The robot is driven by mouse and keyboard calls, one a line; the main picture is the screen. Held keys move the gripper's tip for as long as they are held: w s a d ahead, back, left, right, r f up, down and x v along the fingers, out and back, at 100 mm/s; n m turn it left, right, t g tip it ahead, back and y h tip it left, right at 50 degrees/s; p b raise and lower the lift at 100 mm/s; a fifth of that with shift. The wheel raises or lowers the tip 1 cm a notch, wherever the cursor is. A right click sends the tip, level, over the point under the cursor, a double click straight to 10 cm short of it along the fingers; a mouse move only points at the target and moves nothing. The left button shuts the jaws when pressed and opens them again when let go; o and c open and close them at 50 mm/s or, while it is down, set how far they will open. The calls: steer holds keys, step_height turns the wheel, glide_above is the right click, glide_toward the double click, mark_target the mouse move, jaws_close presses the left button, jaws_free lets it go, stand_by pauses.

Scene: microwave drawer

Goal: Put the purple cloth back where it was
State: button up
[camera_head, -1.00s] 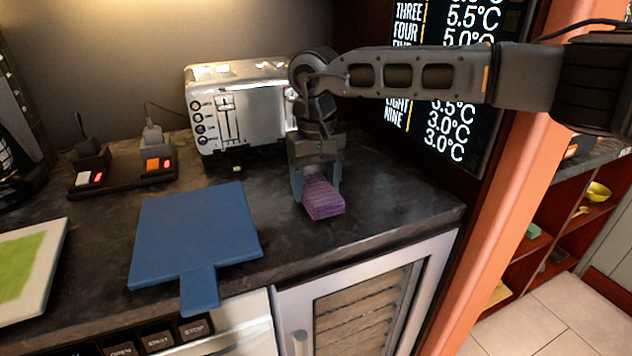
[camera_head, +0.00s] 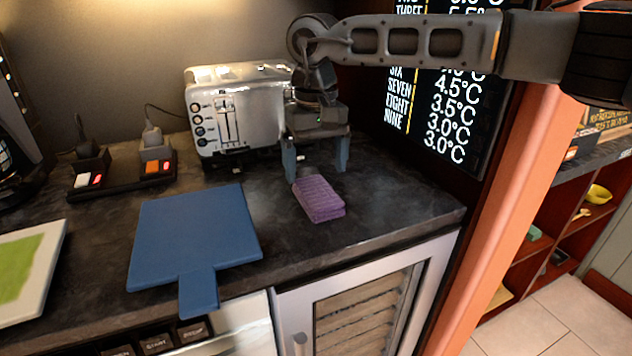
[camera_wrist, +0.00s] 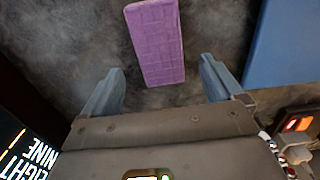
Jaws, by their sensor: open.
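The purple cloth (camera_head: 319,199) is a folded, flat rectangle lying on the dark countertop, to the right of the blue board. It also shows in the wrist view (camera_wrist: 155,42), beyond and between the fingertips. My gripper (camera_head: 317,176) is open and empty, raised a little above the counter at the cloth's far end. In the wrist view, the two blue-grey fingers of my gripper (camera_wrist: 161,78) are spread wider than the cloth, and they appear clear of it.
A blue board (camera_head: 195,238) lies left of the cloth. A silver toaster (camera_head: 238,108) stands behind, close to my gripper. A white-framed green board (camera_head: 25,272) is at far left. Bare counter (camera_head: 400,205) lies right of the cloth, up to the front edge.

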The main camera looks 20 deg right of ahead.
mark_target(316, 188)
step_height(316, 188, up, 7)
stand_by(0.3)
